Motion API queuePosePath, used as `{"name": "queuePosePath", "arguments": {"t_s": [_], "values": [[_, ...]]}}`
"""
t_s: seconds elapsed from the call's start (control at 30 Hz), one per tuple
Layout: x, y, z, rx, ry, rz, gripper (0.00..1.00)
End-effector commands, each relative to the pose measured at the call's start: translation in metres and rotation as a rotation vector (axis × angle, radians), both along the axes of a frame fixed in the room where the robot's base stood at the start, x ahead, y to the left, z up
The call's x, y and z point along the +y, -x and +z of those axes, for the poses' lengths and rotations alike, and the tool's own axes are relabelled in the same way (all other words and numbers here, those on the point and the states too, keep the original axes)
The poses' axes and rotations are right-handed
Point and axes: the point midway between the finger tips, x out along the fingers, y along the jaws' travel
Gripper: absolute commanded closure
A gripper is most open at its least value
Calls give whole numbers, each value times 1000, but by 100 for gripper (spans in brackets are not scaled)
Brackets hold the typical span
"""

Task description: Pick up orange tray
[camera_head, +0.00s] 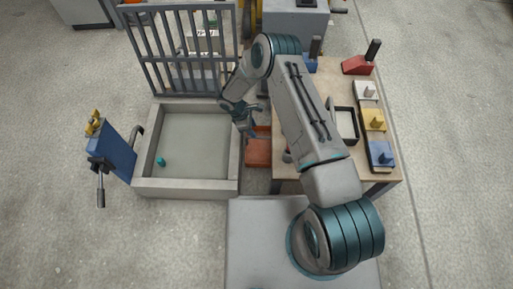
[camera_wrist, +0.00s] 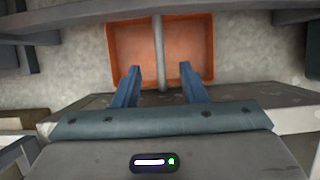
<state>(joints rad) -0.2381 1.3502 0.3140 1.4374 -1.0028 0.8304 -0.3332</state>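The orange tray (camera_head: 257,154) sits low in the gap between the mould's right wall and the wooden table; my arm hides part of it in the head view. In the wrist view the orange tray (camera_wrist: 190,40) lies at the top centre, with a grey bar across its middle from front to back. My gripper (camera_wrist: 160,72) is open and empty. Its two blue fingers point at the tray's near side and overlap its near edge in the picture. I cannot tell whether they touch it. In the head view my gripper (camera_head: 250,128) is above the tray's far part.
The grey panel mould (camera_head: 190,190), with a small teal piece (camera_head: 161,161) inside, stands left. A barred frame (camera_head: 185,50) rises behind it. The wooden table (camera_head: 330,80) at right holds red, yellow and blue tools and a shallow grey-white box (camera_head: 346,124). The gap around the tray is narrow.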

Motion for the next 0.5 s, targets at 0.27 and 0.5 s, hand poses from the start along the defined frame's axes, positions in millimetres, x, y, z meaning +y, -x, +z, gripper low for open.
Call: {"name": "queuePosePath", "arguments": {"t_s": [0.27, 0.5], "values": [[-6, 0, -17, 0, -1, 1, 62], [-17, 0, -48, 1, -1, -1, 62]]}}
